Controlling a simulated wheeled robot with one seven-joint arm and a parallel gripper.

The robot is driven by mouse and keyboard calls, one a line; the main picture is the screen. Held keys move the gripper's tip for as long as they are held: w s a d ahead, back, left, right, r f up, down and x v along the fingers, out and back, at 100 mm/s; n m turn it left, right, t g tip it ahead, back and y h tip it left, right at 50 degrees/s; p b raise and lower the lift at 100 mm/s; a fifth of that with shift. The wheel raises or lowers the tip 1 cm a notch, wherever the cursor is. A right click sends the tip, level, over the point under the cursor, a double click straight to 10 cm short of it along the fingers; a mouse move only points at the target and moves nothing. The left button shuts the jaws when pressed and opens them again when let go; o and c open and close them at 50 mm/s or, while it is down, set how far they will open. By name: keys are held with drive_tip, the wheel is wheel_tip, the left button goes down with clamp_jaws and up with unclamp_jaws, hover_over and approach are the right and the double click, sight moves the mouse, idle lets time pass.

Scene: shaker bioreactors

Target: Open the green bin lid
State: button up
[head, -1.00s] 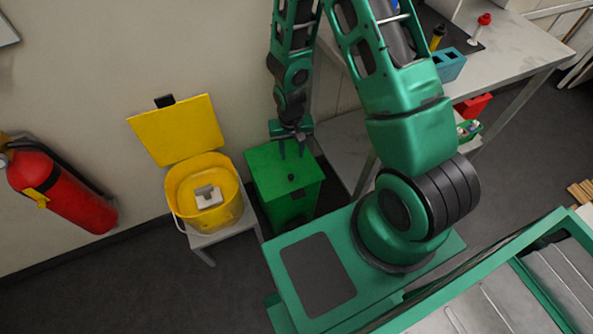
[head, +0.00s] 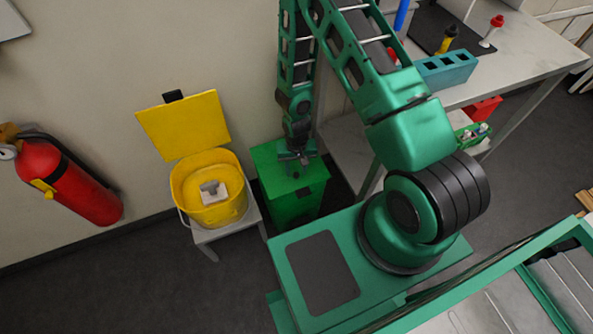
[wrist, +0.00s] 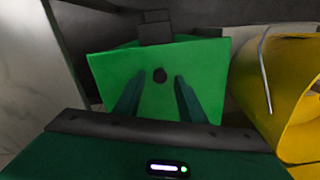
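The green bin (head: 292,207) stands on the floor against the wall, with its flat green lid (head: 268,162) shut. In the wrist view my gripper (wrist: 159,80) is open and empty. I cannot tell how high the fingertips are above the lid.
A yellow bin (head: 213,207) with its lid raised stands on a small stool left of the green bin, and also shows in the wrist view (wrist: 285,95). A white table (head: 525,65) is on the right. A red fire extinguisher (head: 80,187) hangs at the left.

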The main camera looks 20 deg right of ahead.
drive_tip(key=shift+f, duration=0.6)
drive_tip(key=shift+c, duration=0.6)
